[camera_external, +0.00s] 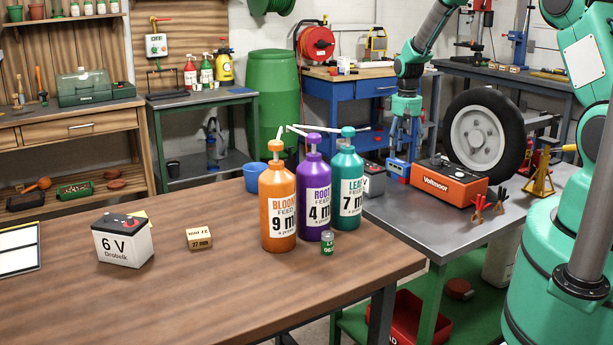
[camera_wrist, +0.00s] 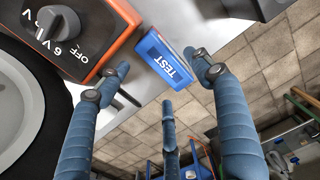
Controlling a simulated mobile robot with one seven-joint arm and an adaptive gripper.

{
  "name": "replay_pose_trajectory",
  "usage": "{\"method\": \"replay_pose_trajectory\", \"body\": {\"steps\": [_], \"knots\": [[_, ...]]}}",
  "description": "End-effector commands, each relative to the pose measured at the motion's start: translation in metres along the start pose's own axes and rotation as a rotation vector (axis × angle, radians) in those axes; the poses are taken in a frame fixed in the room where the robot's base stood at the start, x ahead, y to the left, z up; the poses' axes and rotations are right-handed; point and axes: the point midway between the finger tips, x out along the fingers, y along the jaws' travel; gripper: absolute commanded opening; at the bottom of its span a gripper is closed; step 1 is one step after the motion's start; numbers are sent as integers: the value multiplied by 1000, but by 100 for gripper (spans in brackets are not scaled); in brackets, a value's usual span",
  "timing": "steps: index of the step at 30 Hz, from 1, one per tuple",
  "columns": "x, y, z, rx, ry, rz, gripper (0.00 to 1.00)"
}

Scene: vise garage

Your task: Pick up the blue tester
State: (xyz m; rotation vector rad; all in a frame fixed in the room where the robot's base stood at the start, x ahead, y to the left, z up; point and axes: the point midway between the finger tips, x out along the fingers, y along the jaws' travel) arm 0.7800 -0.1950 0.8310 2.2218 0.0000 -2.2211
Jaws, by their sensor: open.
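The blue tester (camera_external: 397,169) is a small blue box on the grey metal table, left of the orange Voltanoor unit. In the wrist view the tester (camera_wrist: 163,59) shows a white "TEST" label and lies beyond and between my fingertips. My gripper (camera_external: 402,148) hangs pointing down over the tester in the external view. In the wrist view my gripper (camera_wrist: 157,66) has its blue fingers spread, with nothing held. The right fingertip is close to the tester's edge; I cannot tell whether it touches.
The orange Voltanoor unit (camera_external: 449,184) stands close to the tester, and its dial side (camera_wrist: 80,30) shows in the wrist view. A wheel (camera_external: 483,135) stands behind it. A battery (camera_external: 374,179) is just left of the tester. Tall pump bottles (camera_external: 347,190) stand on the wooden table.

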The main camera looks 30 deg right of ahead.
Motion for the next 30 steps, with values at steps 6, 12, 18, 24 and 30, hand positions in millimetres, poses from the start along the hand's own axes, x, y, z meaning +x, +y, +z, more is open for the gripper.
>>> {"method": "replay_pose_trajectory", "body": {"steps": [6,12,18,24,30], "knots": [[18,-1,-1,0,-1,0,66],[42,-2,-2,0,-2,0,66],[52,-1,-2,0,0,0,66],[52,-1,-2,0,0,0,66],[52,-1,-2,0,0,0,66]]}}
